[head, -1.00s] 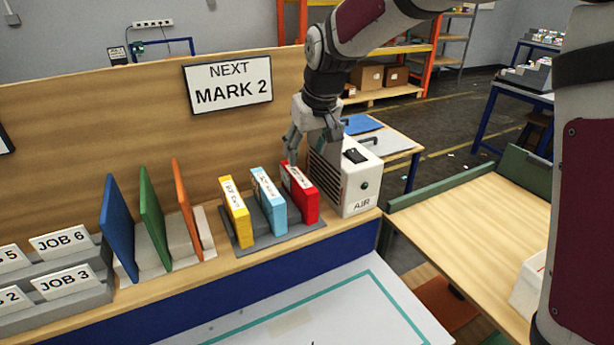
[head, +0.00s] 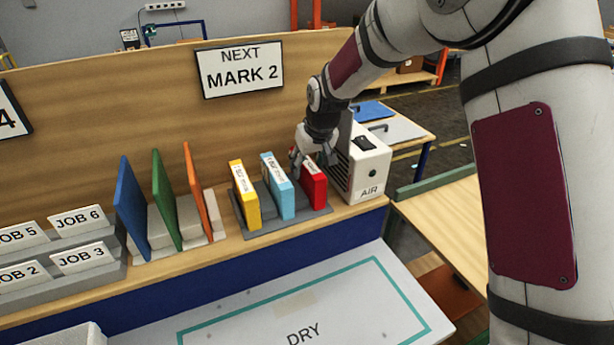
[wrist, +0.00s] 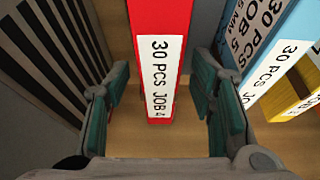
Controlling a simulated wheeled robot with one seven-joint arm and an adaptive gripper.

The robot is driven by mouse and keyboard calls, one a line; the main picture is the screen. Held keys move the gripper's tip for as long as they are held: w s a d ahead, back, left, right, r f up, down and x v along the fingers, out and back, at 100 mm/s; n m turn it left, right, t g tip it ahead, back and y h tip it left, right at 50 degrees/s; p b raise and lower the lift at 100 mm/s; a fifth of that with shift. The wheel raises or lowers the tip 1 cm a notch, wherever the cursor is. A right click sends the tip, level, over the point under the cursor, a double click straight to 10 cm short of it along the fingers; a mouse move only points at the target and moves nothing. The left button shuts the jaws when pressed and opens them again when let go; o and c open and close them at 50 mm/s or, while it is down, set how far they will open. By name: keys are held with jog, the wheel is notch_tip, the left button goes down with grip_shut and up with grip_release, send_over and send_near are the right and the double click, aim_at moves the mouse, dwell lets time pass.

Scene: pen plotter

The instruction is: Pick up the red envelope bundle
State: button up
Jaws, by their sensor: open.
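The red envelope bundle (head: 313,188) stands upright at the right end of a grey rack (head: 279,220) on the wooden shelf. In the wrist view the red bundle (wrist: 160,28) carries a white label reading "30 PCS JOB", its last mark unclear. My gripper (wrist: 160,97) is open, with one teal-padded finger on each side of the bundle and visible gaps to it. In the head view my gripper (head: 310,166) is at the bundle's top, pointing down, and partly hides it.
The light blue bundle (head: 278,190) and yellow bundle (head: 245,198) stand left of the red one. The white AIR box (head: 362,170) stands close on the right. A wooden back panel (head: 100,110) rises behind. Blue, green and orange dividers stand farther left.

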jog(key=shift+x, duration=1.3)
jog(key=shift+c, duration=0.6)
grip_shut()
jog(key=shift+r, duration=0.15)
